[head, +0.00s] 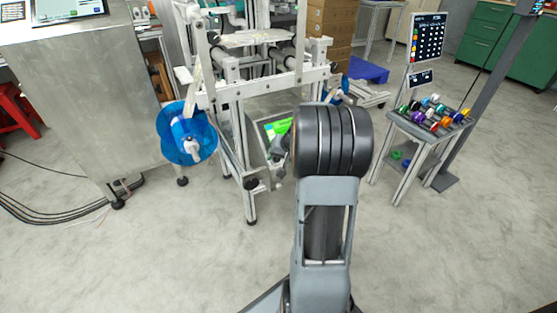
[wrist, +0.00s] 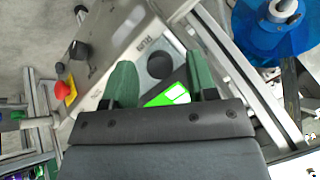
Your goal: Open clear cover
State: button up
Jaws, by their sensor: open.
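I cannot clearly make out a clear cover in either view. The film machine (head: 262,88) stands ahead in the head view, a metal frame with rollers and a blue reel (head: 186,133) on its left side. The blue reel also shows at the upper right of the wrist view (wrist: 262,38). My gripper (wrist: 160,68) is open, its two green fingers apart with nothing seen held between them. Beyond the fingers are a pale panel with lettering, a round black knob (wrist: 160,65) and a green screen (wrist: 168,96). My arm hides part of the machine in the head view.
A red button (wrist: 60,88) and a dark knob (wrist: 79,50) sit left of my fingers. A metal cabinet (head: 95,100) stands at the left. A small table (head: 420,130) with colourful spools stands at the right. The floor around the machine's front is mostly clear.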

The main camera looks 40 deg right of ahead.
jog(key=shift+w+f, duration=0.1)
jog(key=shift+f, duration=0.1)
jog(key=shift+c, duration=0.2)
grip_shut()
jog(key=shift+r, duration=0.1)
